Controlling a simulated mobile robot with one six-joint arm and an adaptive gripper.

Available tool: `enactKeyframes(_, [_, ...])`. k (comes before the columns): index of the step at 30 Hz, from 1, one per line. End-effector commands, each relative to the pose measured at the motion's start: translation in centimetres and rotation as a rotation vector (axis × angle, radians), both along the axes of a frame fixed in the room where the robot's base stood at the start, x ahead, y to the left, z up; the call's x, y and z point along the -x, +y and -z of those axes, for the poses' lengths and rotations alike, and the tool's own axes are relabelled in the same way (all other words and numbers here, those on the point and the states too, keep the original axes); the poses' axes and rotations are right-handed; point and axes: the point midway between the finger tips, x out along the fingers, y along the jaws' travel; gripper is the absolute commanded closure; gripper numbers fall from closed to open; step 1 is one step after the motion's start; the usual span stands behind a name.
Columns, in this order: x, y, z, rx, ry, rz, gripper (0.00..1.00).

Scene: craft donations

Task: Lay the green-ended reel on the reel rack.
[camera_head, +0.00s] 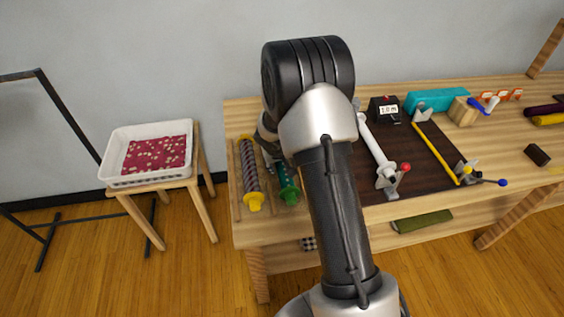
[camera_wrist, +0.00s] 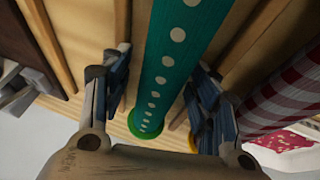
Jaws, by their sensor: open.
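The green-ended reel (camera_head: 286,174) is teal with white dots. It lies lengthwise at the left end of the workbench, partly hidden by my arm in the head view. In the wrist view the reel (camera_wrist: 178,45) runs between my gripper's fingers, its green end (camera_wrist: 146,122) near the palm. My gripper (camera_wrist: 160,78) is open, one finger on each side of the reel; I cannot tell whether they touch it. The reel rack (camera_head: 236,190) shows as thin wooden rails on the bench; rails (camera_wrist: 218,50) flank the teal reel. A checked, yellow-ended reel (camera_head: 249,172) lies to its left.
A dark mat (camera_head: 432,155) right of my arm carries a white rod (camera_head: 377,148) and a yellow rod (camera_head: 436,152). A black display box (camera_head: 385,110) and teal block (camera_head: 437,99) stand behind. A white tray (camera_head: 115,155) sits on a stool at left.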

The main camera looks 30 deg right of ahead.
Motion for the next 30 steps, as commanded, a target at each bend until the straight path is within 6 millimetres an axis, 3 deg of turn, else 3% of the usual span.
enactKeyframes(13, [0.2,0.2,-0.8,0.001,-0.002,0.0,0.4])
enactKeyframes(24, [2.5,2.3,-7.5,0.0,-0.005,0.0,0.4])
enactKeyframes(30, [3.5,3.1,-10.1,0.001,-0.002,0.0,0.4])
